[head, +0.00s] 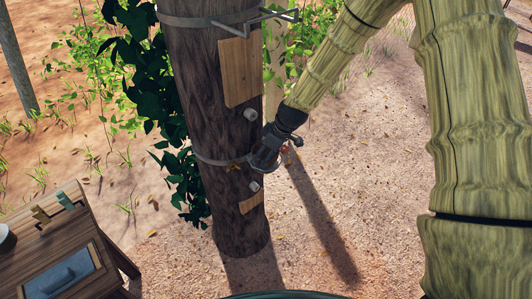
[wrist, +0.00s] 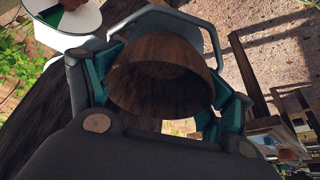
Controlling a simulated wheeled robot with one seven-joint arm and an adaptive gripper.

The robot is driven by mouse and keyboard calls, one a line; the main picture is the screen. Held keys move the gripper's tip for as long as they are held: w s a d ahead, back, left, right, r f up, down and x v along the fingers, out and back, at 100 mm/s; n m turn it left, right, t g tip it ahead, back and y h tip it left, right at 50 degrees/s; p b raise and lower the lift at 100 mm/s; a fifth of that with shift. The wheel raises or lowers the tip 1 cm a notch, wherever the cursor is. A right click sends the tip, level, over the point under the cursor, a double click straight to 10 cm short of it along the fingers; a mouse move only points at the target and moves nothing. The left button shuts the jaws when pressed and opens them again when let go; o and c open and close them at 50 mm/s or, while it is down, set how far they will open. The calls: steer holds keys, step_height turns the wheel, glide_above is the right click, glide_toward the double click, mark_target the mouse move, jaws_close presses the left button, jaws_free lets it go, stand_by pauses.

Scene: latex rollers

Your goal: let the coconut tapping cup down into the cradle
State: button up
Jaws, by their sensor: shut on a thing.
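The coconut tapping cup (wrist: 160,85) is a brown, dark-grained bowl between the teal-lined fingers of my gripper (wrist: 162,92) in the wrist view. My gripper is shut on it. A grey wire loop of the cradle (wrist: 196,24) curves around the cup's far side, close to it. I cannot tell whether the cup rests on the wire. In the head view, my gripper (head: 270,153) is at the lower metal band on the right side of the trunk (head: 205,120). It hides most of the cup and cradle there.
An upper band carries an empty wire bracket (head: 262,18). A wooden panel (head: 240,72) and pale pegs (head: 251,114) stick to the trunk near my gripper. A wooden table (head: 65,245) stands at lower left. The ground right of the trunk is open.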

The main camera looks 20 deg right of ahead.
steer(key=shift+s+f, duration=0.25)
steer(key=shift+f, duration=0.15)
steer(key=o, duration=1)
steer(key=shift+w+f, duration=0.1)
steer(key=shift+w, duration=0.05)
steer(key=shift+r, duration=0.35)
